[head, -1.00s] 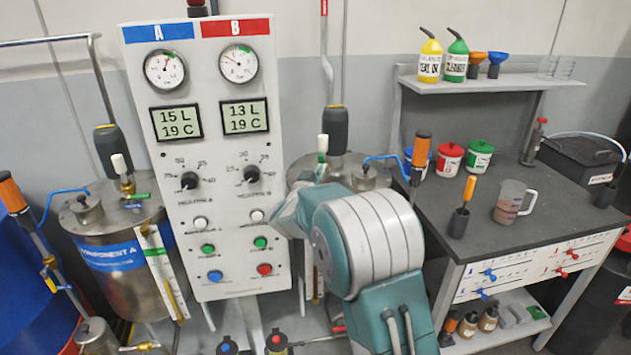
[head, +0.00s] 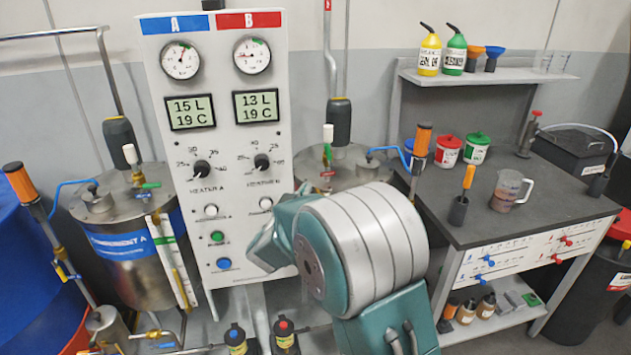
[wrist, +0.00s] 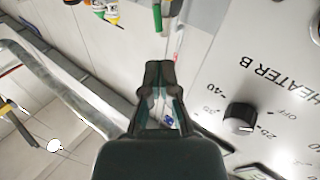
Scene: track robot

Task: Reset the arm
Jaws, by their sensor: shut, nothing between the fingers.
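My gripper (wrist: 160,75) shows in the wrist view as dark fingers whose tips are together, with nothing held between them. It is beside the control panel, with the HEATER B knob (wrist: 239,118) to its right and apart from it. In the head view my teal and silver arm stands in front of the lower right of the white control panel (head: 224,115). The gripper itself is hidden there behind the arm, and the panel's lower right buttons are covered.
The tank labelled component A (head: 125,240) stands left of the panel. A second tank (head: 345,168) is partly behind my arm. A workbench (head: 480,210) with a measuring jug (head: 509,190) and lidded pots is at the right. Two small bottles stand below the panel.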

